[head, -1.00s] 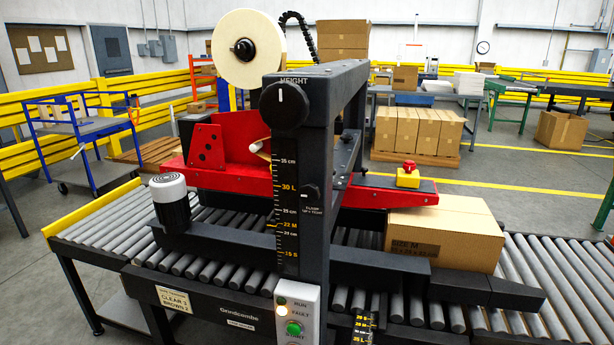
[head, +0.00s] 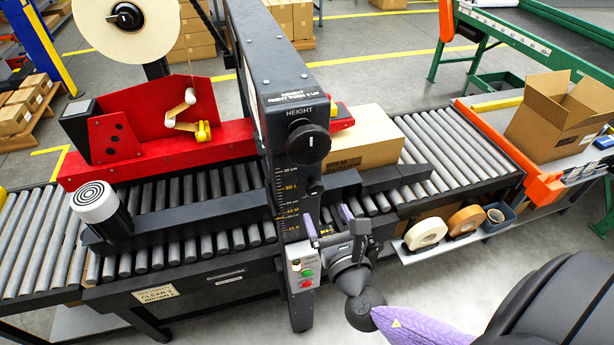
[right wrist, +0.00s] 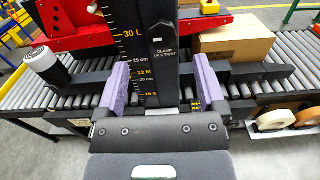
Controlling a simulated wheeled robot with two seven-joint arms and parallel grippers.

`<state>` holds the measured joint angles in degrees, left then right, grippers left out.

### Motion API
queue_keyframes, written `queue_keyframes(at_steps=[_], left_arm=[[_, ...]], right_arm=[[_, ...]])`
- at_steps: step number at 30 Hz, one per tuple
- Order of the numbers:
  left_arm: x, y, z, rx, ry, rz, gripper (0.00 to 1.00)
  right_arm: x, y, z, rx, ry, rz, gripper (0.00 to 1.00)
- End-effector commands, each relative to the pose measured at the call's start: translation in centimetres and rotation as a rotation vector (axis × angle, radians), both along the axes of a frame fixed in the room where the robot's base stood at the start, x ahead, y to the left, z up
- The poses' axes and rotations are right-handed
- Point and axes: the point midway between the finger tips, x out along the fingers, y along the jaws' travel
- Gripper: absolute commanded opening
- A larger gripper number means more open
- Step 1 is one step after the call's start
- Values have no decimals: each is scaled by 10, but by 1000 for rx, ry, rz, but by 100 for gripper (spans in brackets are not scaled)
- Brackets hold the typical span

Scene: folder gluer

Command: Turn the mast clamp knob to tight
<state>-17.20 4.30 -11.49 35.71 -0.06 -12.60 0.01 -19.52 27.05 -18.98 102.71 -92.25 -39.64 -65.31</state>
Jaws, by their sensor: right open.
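The mast clamp knob (right wrist: 163,30) is a dark knob on the black mast, near the top of the right wrist view. A small white mark shows on it, and a label below it reads clamp, up = tight. My right gripper (head: 327,214) is open and empty in front of the lower mast. In the right wrist view its purple fingers (right wrist: 161,78) stand apart either side of the mast's lower part, below the knob. My left gripper is not in view.
A larger black height knob (head: 308,145) sits higher on the mast (head: 262,85). A closed carton (head: 365,140) lies on the rollers behind. Tape rolls (head: 426,232) sit on a shelf to the right.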

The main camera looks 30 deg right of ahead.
Motion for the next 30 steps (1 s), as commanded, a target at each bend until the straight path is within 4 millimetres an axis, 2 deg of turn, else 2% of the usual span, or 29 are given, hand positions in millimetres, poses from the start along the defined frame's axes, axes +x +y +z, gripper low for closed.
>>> queue_keyframes(at_steps=[3, 9, 15, 21, 23, 30], left_arm=[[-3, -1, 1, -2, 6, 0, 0], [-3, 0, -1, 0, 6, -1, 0], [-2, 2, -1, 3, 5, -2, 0], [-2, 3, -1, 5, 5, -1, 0], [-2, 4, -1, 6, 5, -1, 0], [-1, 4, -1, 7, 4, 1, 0]], right_arm=[[31, -7, 1, 1, -3, -2, 89], [67, -16, -2, 5, 0, -1, 89], [78, -19, -2, 6, 3, -1, 89], [78, -19, -2, 7, 2, -1, 89], [78, -19, -2, 7, 2, -1, 78], [78, -19, -2, 7, 3, -1, 28]])
